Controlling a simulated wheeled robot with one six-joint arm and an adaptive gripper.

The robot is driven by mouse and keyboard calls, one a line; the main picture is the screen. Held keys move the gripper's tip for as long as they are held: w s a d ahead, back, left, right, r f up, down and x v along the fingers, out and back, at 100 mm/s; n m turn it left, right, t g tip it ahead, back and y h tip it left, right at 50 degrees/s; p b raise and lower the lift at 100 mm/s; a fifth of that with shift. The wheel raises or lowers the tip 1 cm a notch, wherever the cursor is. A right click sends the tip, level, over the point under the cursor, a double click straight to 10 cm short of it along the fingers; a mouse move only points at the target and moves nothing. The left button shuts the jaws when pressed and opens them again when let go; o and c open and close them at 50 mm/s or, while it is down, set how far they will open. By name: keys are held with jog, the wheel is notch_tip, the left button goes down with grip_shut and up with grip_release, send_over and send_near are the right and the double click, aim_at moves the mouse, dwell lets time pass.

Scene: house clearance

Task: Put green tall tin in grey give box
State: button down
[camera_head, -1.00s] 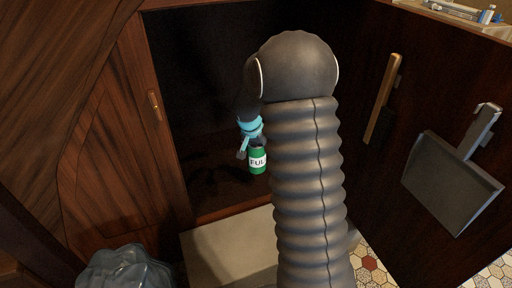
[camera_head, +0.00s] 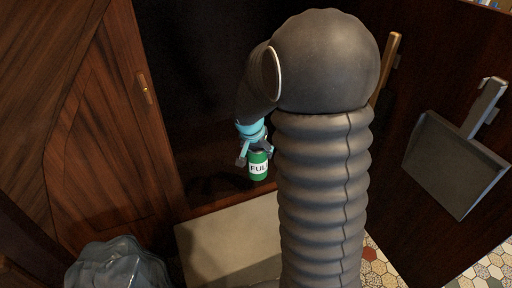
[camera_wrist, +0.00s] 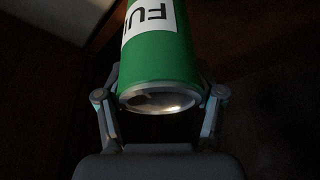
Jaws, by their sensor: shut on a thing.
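The green tall tin (camera_head: 259,172) has a white label reading "FUL". My gripper (camera_head: 257,151) is shut on it near its top, inside the dark cupboard opening. In the wrist view the tin (camera_wrist: 160,58) stands between the two fingers of my gripper (camera_wrist: 161,98), its silver end facing the camera. My large ribbed arm hides the area right of the tin in the head view. No grey give box can be made out in these frames.
A wooden door with a brass handle (camera_head: 146,88) is at left. A dustpan (camera_head: 454,172) hangs on the dark panel at right. A grey plastic bag (camera_head: 117,266) is at lower left. A pale slab (camera_head: 228,243) lies below the cupboard opening.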

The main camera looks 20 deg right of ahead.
jog(key=s+a, duration=0.2)
jog(key=s, duration=0.7)
jog(key=shift+s, duration=0.2)
dwell(0.3)
dwell(0.5)
